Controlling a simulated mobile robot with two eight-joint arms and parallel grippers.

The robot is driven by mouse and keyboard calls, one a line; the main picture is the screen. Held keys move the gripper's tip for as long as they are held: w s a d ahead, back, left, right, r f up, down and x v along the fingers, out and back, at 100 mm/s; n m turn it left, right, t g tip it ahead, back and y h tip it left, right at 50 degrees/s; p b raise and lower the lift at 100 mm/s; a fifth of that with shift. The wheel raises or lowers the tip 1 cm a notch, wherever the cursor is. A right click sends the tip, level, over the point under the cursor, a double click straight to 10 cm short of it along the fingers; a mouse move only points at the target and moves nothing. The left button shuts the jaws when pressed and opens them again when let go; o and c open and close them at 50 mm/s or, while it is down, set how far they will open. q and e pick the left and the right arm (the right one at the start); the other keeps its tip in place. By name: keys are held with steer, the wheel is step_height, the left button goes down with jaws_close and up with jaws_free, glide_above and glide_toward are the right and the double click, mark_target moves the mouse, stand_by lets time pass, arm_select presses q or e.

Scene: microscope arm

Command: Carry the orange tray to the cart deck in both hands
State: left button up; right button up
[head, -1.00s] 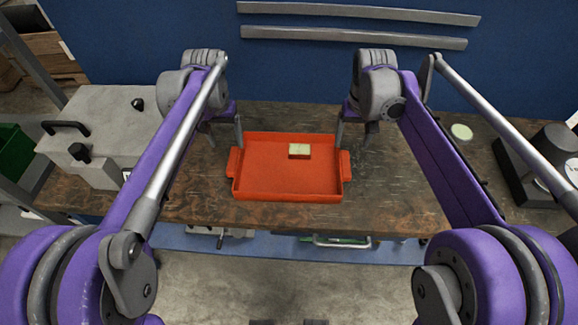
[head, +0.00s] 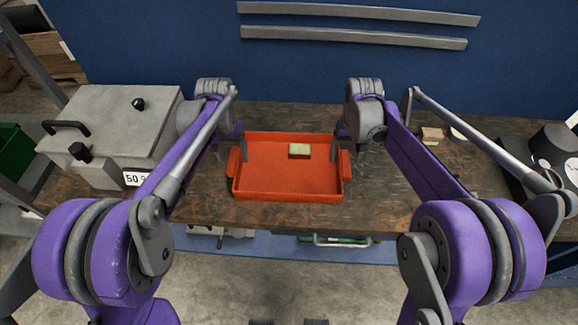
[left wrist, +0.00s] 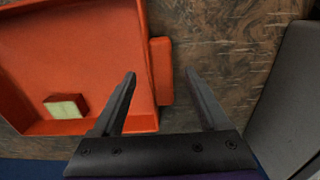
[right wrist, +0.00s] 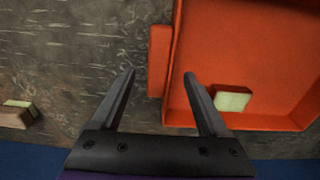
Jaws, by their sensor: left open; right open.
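The orange tray (head: 285,182) lies flat on the worn brown bench, with a handle on each short side. A small block with a pale top (head: 299,150) sits inside it near the back wall. My left gripper (left wrist: 160,74) is open; in its wrist view the left handle (left wrist: 161,60) lies between the finger lines, one finger over the tray and one outside. My right gripper (right wrist: 159,73) is open in the same way around the line of the right handle (right wrist: 158,55). Finger height above the handles is unclear. I cannot make out the cart deck.
A grey box (head: 115,115) with a black handle stands on the bench's left. A small block (head: 432,135) and a dark device (head: 550,150) are at the right. Blue wall behind; bare bench (head: 390,205) lies right of the tray.

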mark_target(233, 161)
arm_select(q)
steer(key=shift+f, duration=1.6)
arm_select(e)
steer(key=shift+f, duration=1.6)
arm_select(q)
jaws_close()
arm_select(e)
jaws_close()
